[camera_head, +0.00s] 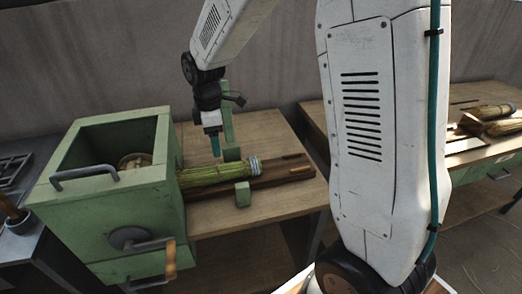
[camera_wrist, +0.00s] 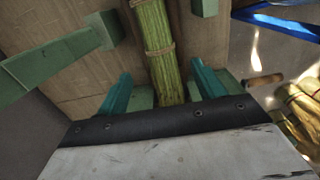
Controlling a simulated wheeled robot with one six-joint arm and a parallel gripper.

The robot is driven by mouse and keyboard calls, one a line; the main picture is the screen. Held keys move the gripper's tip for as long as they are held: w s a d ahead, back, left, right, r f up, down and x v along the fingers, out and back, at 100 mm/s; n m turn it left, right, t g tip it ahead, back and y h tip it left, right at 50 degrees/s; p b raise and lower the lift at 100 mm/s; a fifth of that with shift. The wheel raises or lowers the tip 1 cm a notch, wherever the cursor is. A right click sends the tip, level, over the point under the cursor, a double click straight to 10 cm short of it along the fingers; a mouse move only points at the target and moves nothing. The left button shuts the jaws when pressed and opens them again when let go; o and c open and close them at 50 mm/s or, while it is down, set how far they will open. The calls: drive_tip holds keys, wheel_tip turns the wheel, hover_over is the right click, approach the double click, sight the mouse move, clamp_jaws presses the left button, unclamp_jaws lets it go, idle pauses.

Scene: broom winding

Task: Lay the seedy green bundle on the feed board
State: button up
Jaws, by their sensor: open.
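The green bundle (camera_head: 217,175) lies along the dark wooden feed board (camera_head: 274,176), between small green blocks. Its left end is against the green machine's side and its right end has a grey band. In the wrist view the bundle (camera_wrist: 159,52) shows cord ties around its stalks. My gripper (camera_head: 216,152) points down above the bundle, with its teal fingers open. In the wrist view the fingers of my gripper (camera_wrist: 161,88) stand on either side of the bundle with gaps, not closed on it. I cannot tell any seeds on it.
The green machine (camera_head: 105,200) with a crank handle (camera_head: 171,258) stands at the left of the bench. A green upright (camera_head: 227,112) rises behind the board. Other bundles (camera_head: 492,112) lie on the right bench, past my own white column. The bench front (camera_head: 250,211) is bare.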

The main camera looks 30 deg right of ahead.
drive_tip(key=s+d+r+m, duration=0.1)
drive_tip(key=s+r+m, duration=0.3)
drive_tip(key=s, duration=0.6)
drive_tip(key=s+d+r+m, duration=0.1)
drive_tip(key=s+r+m, duration=0.3)
drive_tip(key=s, duration=0.6)
drive_tip(key=s+d+r+m+t, duration=0.1)
drive_tip(key=s+r+m, duration=0.3)
drive_tip(key=s, duration=0.6)
drive_tip(key=shift+r+m, duration=0.4)
drive_tip(key=shift+m, duration=0.7)
